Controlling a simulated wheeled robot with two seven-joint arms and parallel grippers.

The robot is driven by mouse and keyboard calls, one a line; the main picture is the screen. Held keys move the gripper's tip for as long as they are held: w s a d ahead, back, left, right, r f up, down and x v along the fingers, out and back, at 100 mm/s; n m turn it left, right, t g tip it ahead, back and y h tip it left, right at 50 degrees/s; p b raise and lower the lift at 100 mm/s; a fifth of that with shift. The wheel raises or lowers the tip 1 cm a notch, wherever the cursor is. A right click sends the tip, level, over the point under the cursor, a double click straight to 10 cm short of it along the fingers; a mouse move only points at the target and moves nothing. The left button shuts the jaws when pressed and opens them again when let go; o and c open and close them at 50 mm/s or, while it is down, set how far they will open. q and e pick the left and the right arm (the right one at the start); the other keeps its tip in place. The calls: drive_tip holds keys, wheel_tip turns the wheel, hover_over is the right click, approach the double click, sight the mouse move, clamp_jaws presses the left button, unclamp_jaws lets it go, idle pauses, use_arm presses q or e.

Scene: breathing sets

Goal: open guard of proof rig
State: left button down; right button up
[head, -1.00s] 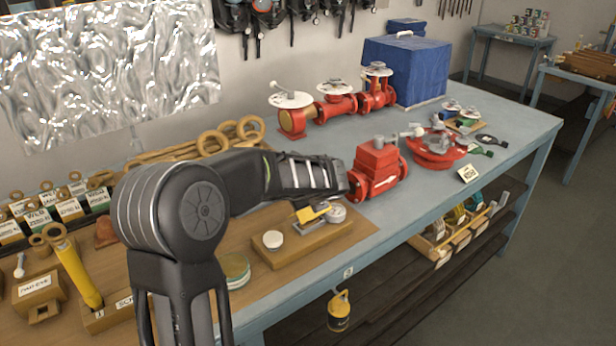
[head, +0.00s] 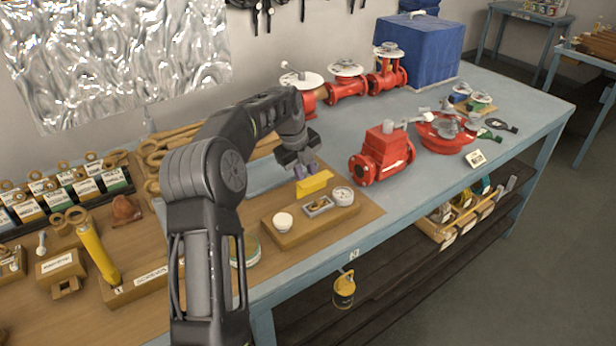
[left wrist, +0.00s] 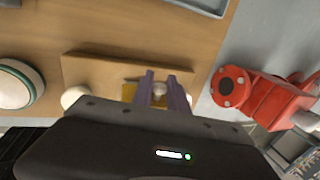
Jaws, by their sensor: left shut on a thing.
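The proof rig is a wooden board (head: 290,233) with a white round knob (head: 283,221), a metal-framed recess (head: 319,206) and a round gauge (head: 344,196). Its yellow guard (head: 314,184) stands raised behind the recess, which is uncovered. My left gripper (head: 300,172) is at the guard's upper left edge. In the left wrist view, its purple fingers (left wrist: 163,92) close around a small pale knob (left wrist: 159,89), with the yellow guard (left wrist: 129,92) just beside and behind them. The exact contact is partly hidden. My right gripper is out of view.
A red valve body (head: 383,152) stands right of the rig. Red flanged fittings (head: 347,88) line the back, near a blue-covered box (head: 420,48). A green-rimmed round dish (head: 244,251) lies left of the board. Bare blue bench top (head: 340,135) shows between the fittings and the rig.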

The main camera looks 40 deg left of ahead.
use_arm(q)
drive_tip(key=shift+f, duration=0.1)
idle(0.3)
drive_tip(key=c, duration=1.3)
unclamp_jaws()
drive_tip(key=shift+s+a+r, duration=0.1)
drive_tip(key=shift+r, duration=0.45)
drive_tip(key=b+v, duration=0.1)
drive_tip(key=v, duration=0.5)
drive_tip(key=shift+r+b, duration=0.3)
drive_tip(key=shift+r, duration=0.05)
drive_tip(key=shift+s+f, duration=0.1)
